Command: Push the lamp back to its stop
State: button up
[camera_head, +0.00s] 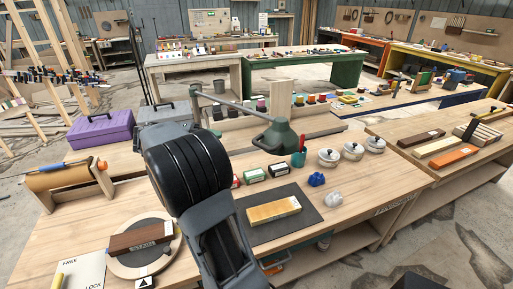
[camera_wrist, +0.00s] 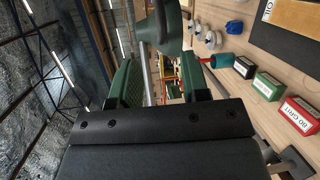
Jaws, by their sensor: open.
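The lamp has a dark green shade (camera_head: 277,138) on a long grey-green arm (camera_head: 228,103) that runs left to a joint near the back of the workbench. In the wrist view the green shade (camera_wrist: 164,25) is just beyond my gripper, at the top of the picture. My gripper (camera_wrist: 158,78) has its two green fingers apart, with nothing seen held between them. I cannot tell whether a finger touches the shade. In the head view my black arm hides the gripper. I cannot make out the lamp's stop.
On the workbench (camera_head: 110,225) are small grit boxes (camera_head: 255,175), a red-and-green item (camera_head: 298,157), lidded white pots (camera_head: 352,150) and a dark mat (camera_head: 262,229) with a yellowish block (camera_head: 273,210). A purple toolbox (camera_head: 101,131) stands at the left. A wooden upright (camera_head: 282,97) stands behind the shade.

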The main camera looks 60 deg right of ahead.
aim_at(257, 145)
jog(key=b+x, duration=0.2)
jog(key=x, duration=0.9)
jog(key=shift+s+b, duration=0.3)
jog(key=shift+b, duration=0.1)
jog(key=shift+x, duration=1)
jog(key=shift+f, duration=0.1)
jog(key=shift+c, duration=0.4)
grip_shut()
